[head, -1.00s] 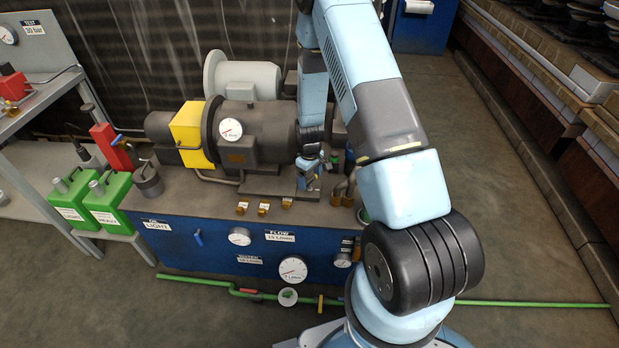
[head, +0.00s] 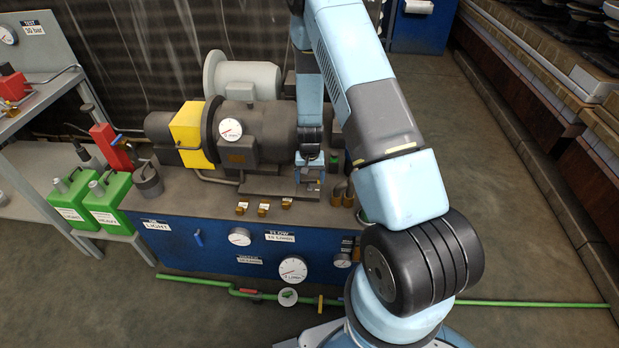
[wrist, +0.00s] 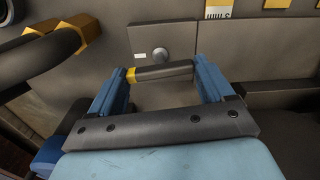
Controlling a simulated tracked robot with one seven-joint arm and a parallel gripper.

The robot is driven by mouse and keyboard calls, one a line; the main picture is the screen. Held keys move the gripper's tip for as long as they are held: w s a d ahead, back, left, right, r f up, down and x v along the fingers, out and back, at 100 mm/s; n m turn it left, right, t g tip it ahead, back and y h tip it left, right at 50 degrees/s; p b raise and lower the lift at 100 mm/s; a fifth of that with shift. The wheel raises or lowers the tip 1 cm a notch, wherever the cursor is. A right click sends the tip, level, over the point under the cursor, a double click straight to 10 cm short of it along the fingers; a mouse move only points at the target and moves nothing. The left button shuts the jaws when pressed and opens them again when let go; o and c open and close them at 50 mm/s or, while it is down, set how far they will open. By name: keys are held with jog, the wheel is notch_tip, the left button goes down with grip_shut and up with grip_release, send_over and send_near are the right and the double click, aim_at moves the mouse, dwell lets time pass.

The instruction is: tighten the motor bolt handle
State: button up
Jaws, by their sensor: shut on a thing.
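The motor bolt handle (wrist: 164,73) is a short dark grey bar with a yellow left end in the wrist view. It lies nearly level, right end slightly higher, just below a round grey bolt head (wrist: 158,55) on a grey plate. My gripper (wrist: 162,76) has one blue finger at each end of the bar and is shut on it. In the head view my gripper (head: 309,174) points down at the right end of the dark motor (head: 258,130), above the bench top. The handle is too small and covered to make out there.
The blue bench (head: 215,262) carries the motor, a yellow block (head: 192,133) and small brass fittings (head: 264,209) along its front. Thick dark pipes with brass collars (wrist: 78,30) stand close left of my gripper in the wrist view. Green cans (head: 106,202) stand at left.

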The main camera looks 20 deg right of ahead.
jog(key=shift+w+m, duration=0.1)
jog(key=shift+m, duration=0.5)
jog(key=o, duration=0.9)
jog(key=shift+o, duration=0.2)
notch_tip(320, 180, up, 14)
jog(key=shift+f, duration=0.15)
dwell(0.5)
